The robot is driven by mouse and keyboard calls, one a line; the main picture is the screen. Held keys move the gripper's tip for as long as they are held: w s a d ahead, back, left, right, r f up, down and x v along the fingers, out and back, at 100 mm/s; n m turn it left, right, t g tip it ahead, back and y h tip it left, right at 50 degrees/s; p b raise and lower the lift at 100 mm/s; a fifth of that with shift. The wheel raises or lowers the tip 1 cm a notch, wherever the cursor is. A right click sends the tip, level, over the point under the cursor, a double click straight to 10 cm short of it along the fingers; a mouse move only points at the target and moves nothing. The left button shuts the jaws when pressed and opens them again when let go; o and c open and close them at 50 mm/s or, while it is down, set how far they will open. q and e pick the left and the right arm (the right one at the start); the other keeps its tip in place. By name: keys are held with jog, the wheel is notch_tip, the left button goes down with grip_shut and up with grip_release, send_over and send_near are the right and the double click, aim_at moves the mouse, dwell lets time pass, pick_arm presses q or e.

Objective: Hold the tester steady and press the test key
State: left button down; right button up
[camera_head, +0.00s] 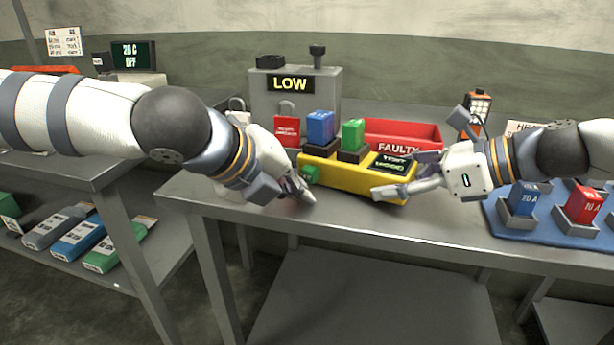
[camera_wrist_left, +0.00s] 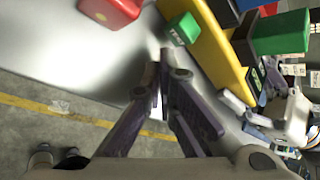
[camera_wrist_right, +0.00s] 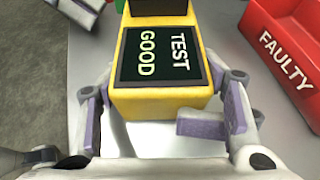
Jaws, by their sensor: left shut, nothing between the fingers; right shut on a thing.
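The yellow tester (camera_head: 343,177) stands on the grey table with a blue block (camera_head: 320,127) and a green block (camera_head: 353,134) upright in dark sockets on top. Its display reads TEST GOOD, clearest in the right wrist view (camera_wrist_right: 158,54). The green test key (camera_head: 310,174) sticks out of its left end; it also shows in the left wrist view (camera_wrist_left: 183,28), marked TEST. My right gripper (camera_head: 405,182) is shut on the tester's right end, one finger on each side. My left gripper (camera_head: 308,197) is shut and empty, its fingertips just short of the key, apparently apart from it.
A red FAULTY bin (camera_head: 418,133) stands behind the tester. A grey box (camera_head: 270,101) with a LOW sign and a red padlock tag (camera_head: 286,131) are behind to the left. A blue mat (camera_head: 497,222) with upright blocks in holders lies at right. The table front is clear.

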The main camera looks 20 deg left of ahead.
pick_arm(q)
jog(key=shift+s+a, duration=0.2)
jog(key=shift+s, duration=0.6)
jog(key=shift+s+a, duration=0.25)
jog(key=shift+s, duration=0.6)
jog(key=shift+s+a, duration=0.2)
jog(key=shift+s, duration=0.6)
pick_arm(e)
jog(key=shift+r, duration=0.1)
jog(key=o, duration=1.2)
jog(key=shift+o, duration=0.2)
jog(key=shift+d, duration=0.1)
